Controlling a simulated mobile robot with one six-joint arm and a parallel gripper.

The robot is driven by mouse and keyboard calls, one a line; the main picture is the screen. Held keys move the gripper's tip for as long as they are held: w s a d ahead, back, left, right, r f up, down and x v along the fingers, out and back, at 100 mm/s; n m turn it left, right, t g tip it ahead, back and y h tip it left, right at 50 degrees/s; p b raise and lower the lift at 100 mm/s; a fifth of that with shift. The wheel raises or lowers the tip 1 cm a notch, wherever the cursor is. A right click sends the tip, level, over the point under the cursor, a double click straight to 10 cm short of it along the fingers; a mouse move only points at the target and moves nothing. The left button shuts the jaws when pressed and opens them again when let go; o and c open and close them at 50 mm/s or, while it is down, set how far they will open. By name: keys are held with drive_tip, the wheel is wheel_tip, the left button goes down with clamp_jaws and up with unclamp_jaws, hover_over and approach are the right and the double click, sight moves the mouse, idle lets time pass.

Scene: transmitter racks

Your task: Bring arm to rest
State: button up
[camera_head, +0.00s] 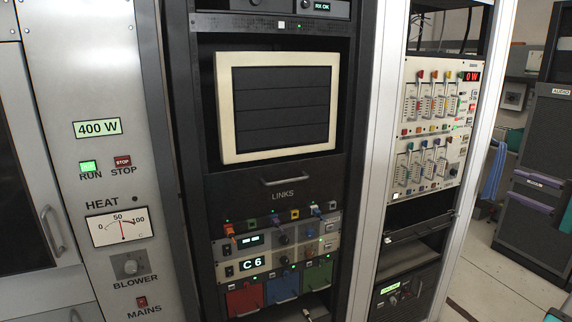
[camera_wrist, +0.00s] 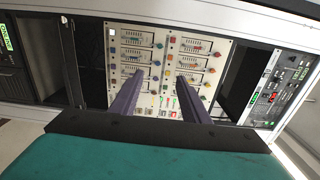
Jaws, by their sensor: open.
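My gripper (camera_wrist: 158,80) shows in the wrist view as two purple fingers. They are apart, with nothing between them. Beyond the fingertips is the pale slider panel (camera_wrist: 160,42), with rows of coloured knobs. A gap seems to lie between the fingertips and the panel, but I cannot tell how wide it is. The same slider panel (camera_head: 433,125) stands in the right-hand rack in the head view, with a red "0 W" display (camera_head: 472,76) at its top right. The gripper's fingers do not show in the head view.
The middle rack holds a blank framed screen (camera_head: 278,105), a LINKS drawer (camera_head: 284,181) and modules with coloured plugs. Open floor (camera_head: 500,285) shows at the lower right.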

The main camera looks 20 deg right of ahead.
drive_tip(key=w+a+f+n+g+y, duration=0.1)
drive_tip(key=w+a+f, duration=0.45)
drive_tip(key=f, duration=0.35)
drive_tip(key=w+a+f+g+y, duration=0.1)
drive_tip(key=w+a+f+g, duration=0.1)
drive_tip(key=w+a+f, duration=0.4)
drive_tip(key=w+a+f+n+g+y, duration=0.1)
drive_tip(key=w+a+f+y, duration=0.15)
drive_tip(key=w+f, duration=0.65)
drive_tip(key=w+a+f+n+g+y, duration=0.1)
drive_tip(key=w+a+f+n+g, duration=0.15)
drive_tip(key=a+f, duration=0.95)
drive_tip(key=w+a+f+n+g+y, duration=0.1)
drive_tip(key=w+a+f+g, duration=0.25)
drive_tip(key=a+f, duration=0.8)
drive_tip(key=s+a+f+n+g, duration=0.2)
drive_tip(key=s+a+f+g, duration=0.25)
drive_tip(key=a+f, duration=0.65)
drive_tip(key=s+a+f+n+g, duration=0.3)
drive_tip(key=s+a+f, duration=0.3)
drive_tip(key=a+f, duration=0.5)
drive_tip(key=s+a+f+n+g+h, duration=0.3)
drive_tip(key=s+a, duration=0.3)
drive_tip(key=s, duration=0.5)
drive_tip(key=s+a+f+n+g+h, duration=0.3)
drive_tip(key=s+a+f+n, duration=0.2)
drive_tip(key=s, duration=0.6)
drive_tip(key=shift+s+a+f, duration=0.25)
drive_tip(key=shift+s+a, duration=0.05)
drive_tip(key=shift+a, duration=0.3)
